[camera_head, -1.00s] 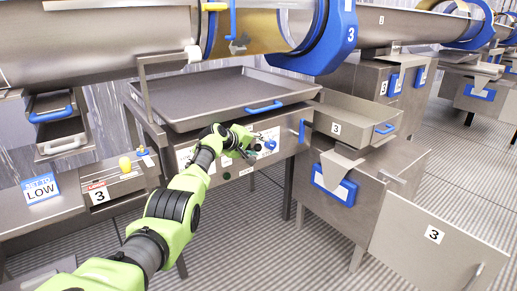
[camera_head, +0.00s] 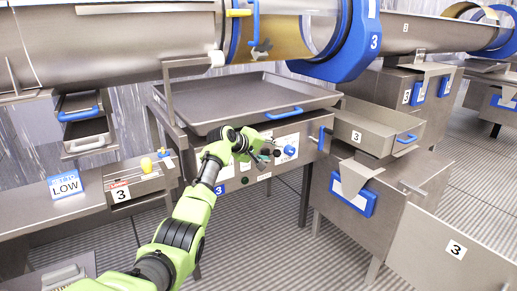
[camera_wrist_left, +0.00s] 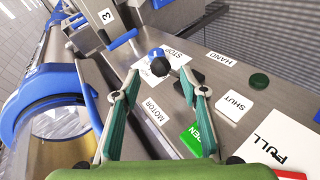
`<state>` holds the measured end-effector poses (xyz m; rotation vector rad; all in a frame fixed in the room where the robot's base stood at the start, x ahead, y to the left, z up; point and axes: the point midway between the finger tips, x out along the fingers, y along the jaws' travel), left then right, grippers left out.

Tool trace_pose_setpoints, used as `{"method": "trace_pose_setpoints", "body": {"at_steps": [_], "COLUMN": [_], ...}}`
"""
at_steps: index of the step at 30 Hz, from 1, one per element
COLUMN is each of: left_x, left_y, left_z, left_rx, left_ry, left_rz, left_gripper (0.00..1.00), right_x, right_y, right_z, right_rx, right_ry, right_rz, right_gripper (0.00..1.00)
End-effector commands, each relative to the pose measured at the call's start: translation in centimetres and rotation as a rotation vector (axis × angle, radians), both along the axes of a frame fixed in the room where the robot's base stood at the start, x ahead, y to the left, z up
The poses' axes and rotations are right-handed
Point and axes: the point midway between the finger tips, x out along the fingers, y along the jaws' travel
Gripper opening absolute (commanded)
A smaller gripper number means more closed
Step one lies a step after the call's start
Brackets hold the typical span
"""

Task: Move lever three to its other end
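A box with a red label and a "3" (camera_head: 119,193) sits at the left on a metal bench. In the left wrist view, this gripper (camera_wrist_left: 160,76) is open and empty. A blue and black knob (camera_wrist_left: 158,62) shows beyond and between its fingertips, by the "STOP", "HAND" and "MOTOR" labels. Lever three is not seen in the wrist view. My right gripper is not in view.
A large drum with a blue ring (camera_head: 350,50) hangs above the tray (camera_head: 215,108). A blue "LOW" sign (camera_head: 66,185) stands left of the lever box. Drawers with blue handles and a cabinet door marked "3" (camera_head: 456,250) are at the right. Striped floor is open at the lower middle.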

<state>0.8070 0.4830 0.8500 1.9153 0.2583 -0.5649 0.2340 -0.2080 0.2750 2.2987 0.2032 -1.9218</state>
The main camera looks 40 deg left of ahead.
Motion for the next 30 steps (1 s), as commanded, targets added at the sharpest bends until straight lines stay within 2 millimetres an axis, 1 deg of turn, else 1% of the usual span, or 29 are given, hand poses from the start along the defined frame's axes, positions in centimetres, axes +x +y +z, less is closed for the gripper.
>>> {"method": "trace_pose_setpoints", "body": {"at_steps": [9, 15, 20, 30], "left_x": [-3.7, -5.4, -5.9, -5.9], "left_y": [0.5, 0.8, 0.7, 0.8], "left_z": [2.2, 3.3, 3.5, 3.6], "left_rx": [0.004, 0.003, 0.002, 0.001], "left_ry": [-0.003, -0.004, -0.003, -0.003], "left_rz": [0.001, 0.002, 0.002, 0.003], "left_gripper": [0.40, 0.40, 0.40, 0.40], "right_x": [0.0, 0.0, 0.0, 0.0], "right_y": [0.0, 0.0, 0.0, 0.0], "right_z": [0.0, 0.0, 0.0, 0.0], "right_rx": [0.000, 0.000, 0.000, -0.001], "right_ry": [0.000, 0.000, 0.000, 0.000], "right_rz": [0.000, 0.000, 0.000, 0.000], "right_gripper": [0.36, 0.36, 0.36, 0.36]}}
